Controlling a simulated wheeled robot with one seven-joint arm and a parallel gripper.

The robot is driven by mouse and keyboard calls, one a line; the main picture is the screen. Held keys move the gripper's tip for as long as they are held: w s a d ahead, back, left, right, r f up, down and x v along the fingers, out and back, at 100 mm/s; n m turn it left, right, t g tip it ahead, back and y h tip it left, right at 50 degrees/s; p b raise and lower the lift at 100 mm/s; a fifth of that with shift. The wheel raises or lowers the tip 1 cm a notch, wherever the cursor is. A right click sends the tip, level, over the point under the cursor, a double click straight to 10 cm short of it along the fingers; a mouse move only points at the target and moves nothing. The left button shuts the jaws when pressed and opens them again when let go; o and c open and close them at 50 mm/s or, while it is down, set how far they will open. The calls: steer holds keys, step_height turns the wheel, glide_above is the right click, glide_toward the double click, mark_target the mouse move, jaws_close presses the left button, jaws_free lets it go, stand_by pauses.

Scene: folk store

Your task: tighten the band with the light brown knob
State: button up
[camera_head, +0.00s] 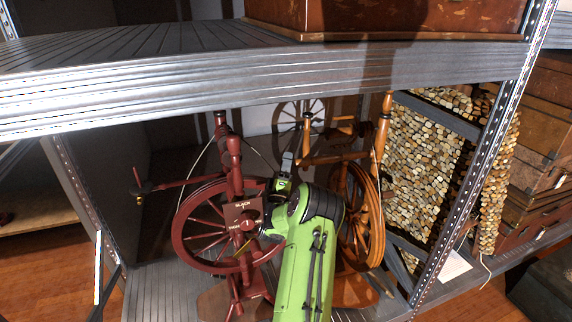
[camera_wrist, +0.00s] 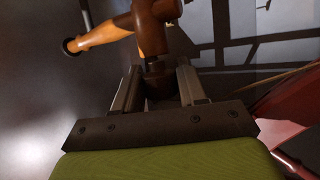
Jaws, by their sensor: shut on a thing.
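A light brown wooden spinning wheel (camera_head: 376,222) stands on the shelf, right of my arm. In the wrist view, a turned light brown wooden part (camera_wrist: 104,36) with a rounded end crosses the top left. A thicker brown piece hangs down from it, and its darker lower end, which I take as the knob (camera_wrist: 155,68), sits between my fingers. My gripper (camera_wrist: 158,82) is shut on this end. In the head view my gripper (camera_head: 287,160) is small, beside the upper frame of the light brown wheel. The band is too fine to make out clearly.
A dark red spinning wheel (camera_head: 183,218) with a lettered plaque stands close on the left. The metal shelf above (camera_head: 270,88) hangs low over both wheels. A perforated post (camera_head: 482,165) and a pebble-like panel (camera_head: 425,145) bound the right side. Bare shelf floor shows at front left.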

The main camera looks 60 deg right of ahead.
steer(key=shift+w+f+m+g+h+b, duration=0.1)
steer(key=shift+f+m+g+h+b, duration=0.1)
steer(key=shift+m+g+h+b, duration=0.45)
steer(key=shift+r+m+h, duration=0.15)
steer(key=shift+m+h, duration=0.6)
steer(key=shift+h, duration=0.4)
steer(key=o, duration=0.9)
steer(key=shift+o, duration=0.2)
